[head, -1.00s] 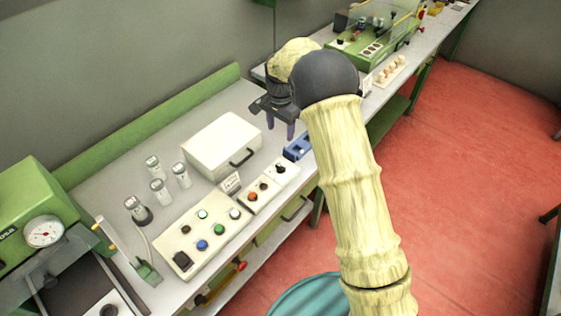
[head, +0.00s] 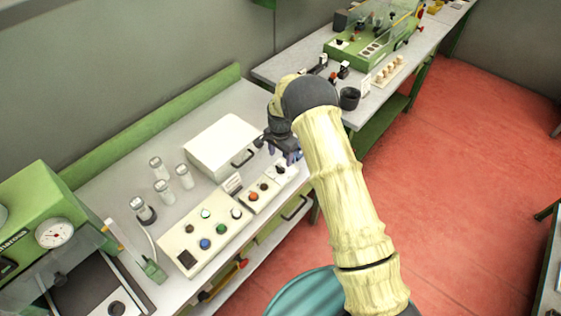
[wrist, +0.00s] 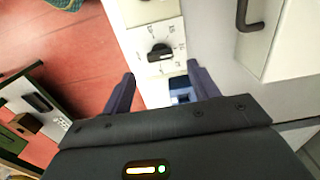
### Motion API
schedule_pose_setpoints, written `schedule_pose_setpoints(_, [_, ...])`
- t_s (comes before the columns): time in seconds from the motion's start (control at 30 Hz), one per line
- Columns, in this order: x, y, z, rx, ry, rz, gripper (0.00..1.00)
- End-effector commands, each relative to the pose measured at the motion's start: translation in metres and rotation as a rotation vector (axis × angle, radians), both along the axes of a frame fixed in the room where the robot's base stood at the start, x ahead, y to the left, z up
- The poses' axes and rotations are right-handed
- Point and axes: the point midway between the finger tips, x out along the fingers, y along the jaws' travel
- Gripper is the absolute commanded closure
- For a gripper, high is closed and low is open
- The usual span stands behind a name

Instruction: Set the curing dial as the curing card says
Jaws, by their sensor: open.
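A dial with a black knob (wrist: 160,52) sits on a white plate with printed marks in the wrist view. The knob lies roughly crosswise there; the marks are too small to read. In the head view the dial's white box (head: 284,175) is at the right end of the control row, partly hidden by my arm. My gripper (head: 292,158) is open and empty above that end. In the wrist view its fingertips (wrist: 161,74) are spread either side of the dial's near edge, apart from the knob. A small standing card (head: 232,183) is behind the panel, its text unreadable.
A white lidded box (head: 222,147) with a dark handle stands behind the dial. A button panel (head: 205,235) lies to the left, with several clear jars (head: 163,190) behind it. A blue item (wrist: 182,97) is near the gripper. Another bench (head: 300,72) stands farther back.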

Motion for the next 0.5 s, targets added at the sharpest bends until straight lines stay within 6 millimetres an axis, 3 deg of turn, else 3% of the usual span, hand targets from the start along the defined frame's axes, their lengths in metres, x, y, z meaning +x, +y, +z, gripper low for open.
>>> schedule_pose_setpoints(0.3, [0.000, 0.000, -0.042, 0.000, 0.001, -0.001, 0.40])
schedule_pose_setpoints(0.5, [0.000, 0.000, -0.055, 0.000, -0.001, 0.000, 0.40])
